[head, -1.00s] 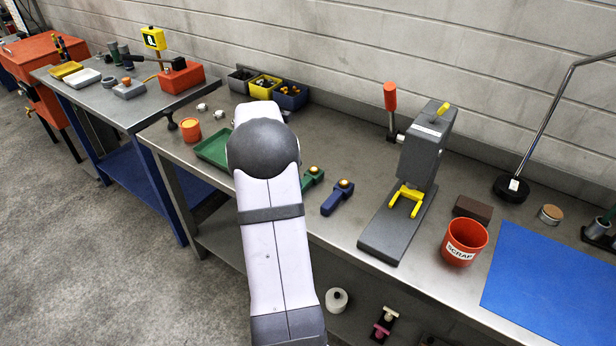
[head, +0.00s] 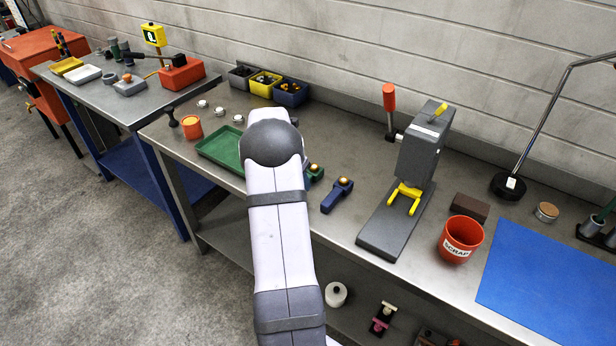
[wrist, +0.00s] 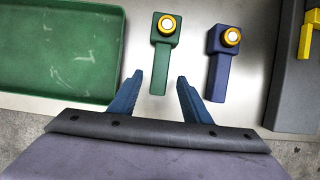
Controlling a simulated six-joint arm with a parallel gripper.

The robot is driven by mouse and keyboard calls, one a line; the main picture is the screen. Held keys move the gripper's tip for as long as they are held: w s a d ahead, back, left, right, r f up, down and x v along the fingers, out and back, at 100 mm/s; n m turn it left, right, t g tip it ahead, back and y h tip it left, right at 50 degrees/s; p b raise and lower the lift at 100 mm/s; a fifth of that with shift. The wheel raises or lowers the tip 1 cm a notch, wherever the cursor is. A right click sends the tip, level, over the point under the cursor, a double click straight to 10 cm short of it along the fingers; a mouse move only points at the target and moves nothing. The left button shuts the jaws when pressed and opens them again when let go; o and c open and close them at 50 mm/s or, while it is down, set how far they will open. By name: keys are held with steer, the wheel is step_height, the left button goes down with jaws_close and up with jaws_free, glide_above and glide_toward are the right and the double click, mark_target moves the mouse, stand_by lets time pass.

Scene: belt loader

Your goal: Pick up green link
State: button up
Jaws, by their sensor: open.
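The green link (wrist: 160,55) lies on the steel bench in the wrist view, a flat bar with a yellow-rimmed round pin at its far end. In the head view only part of the green link (head: 315,174) shows beside my arm. My gripper (wrist: 158,80) is open and empty, with its two blue fingers apart. The near end of the green link lies just ahead of the gap between the fingertips. A similar blue link (wrist: 220,62) lies to the right of the green link.
A green tray (wrist: 112,50) lies left of the green link. A grey press (head: 372,240) with yellow prongs stands right of the blue link. The red scrap bucket (head: 461,240) and blue mat (head: 550,280) lie farther right. The bench's front edge is close to the gripper.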

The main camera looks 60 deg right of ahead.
steer(key=shift+p+x, duration=0.4)
steer(key=shift+x, duration=1.05)
steer(key=shift+c, duration=0.4)
jaws_close()
steer(key=shift+w+d+r, duration=0.15)
steer(key=shift+r, duration=0.45)
step_height(320, 180, up, 9)
steer(key=b, duration=0.2)
steer(key=shift+b, duration=0.35)
